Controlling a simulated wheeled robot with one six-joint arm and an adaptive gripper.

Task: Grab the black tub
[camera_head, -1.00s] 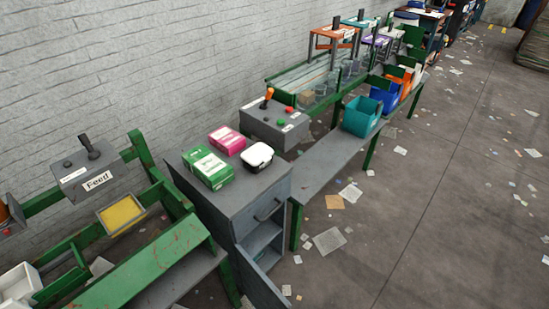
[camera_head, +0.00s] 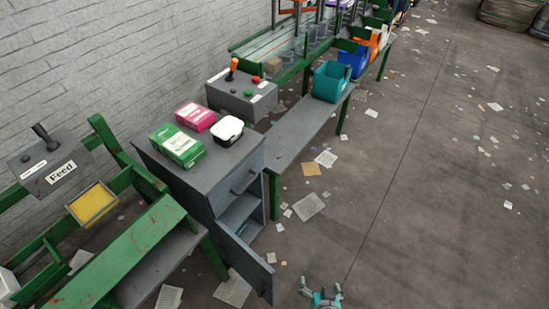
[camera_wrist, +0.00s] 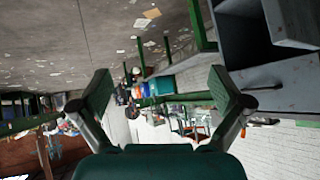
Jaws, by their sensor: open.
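The black tub (camera_head: 227,134) with a white lid stands on top of the grey cabinet (camera_head: 215,176), near its right edge, beside a pink box and a green box. My gripper (camera_head: 321,292) is at the bottom edge of the head view, over the floor, in front and to the right of the cabinet and well apart from the tub. In the wrist view my gripper (camera_wrist: 163,95) is open with nothing between its fingers. I cannot make out the tub in the wrist view.
A green box (camera_head: 178,146) and a pink box (camera_head: 195,117) stand left of the tub. The cabinet's lower door (camera_head: 247,262) hangs open toward the floor. A control box (camera_head: 241,96) with a lever stands behind. A teal bin (camera_head: 331,82) sits on the bench. The floor at right is clear except for scraps.

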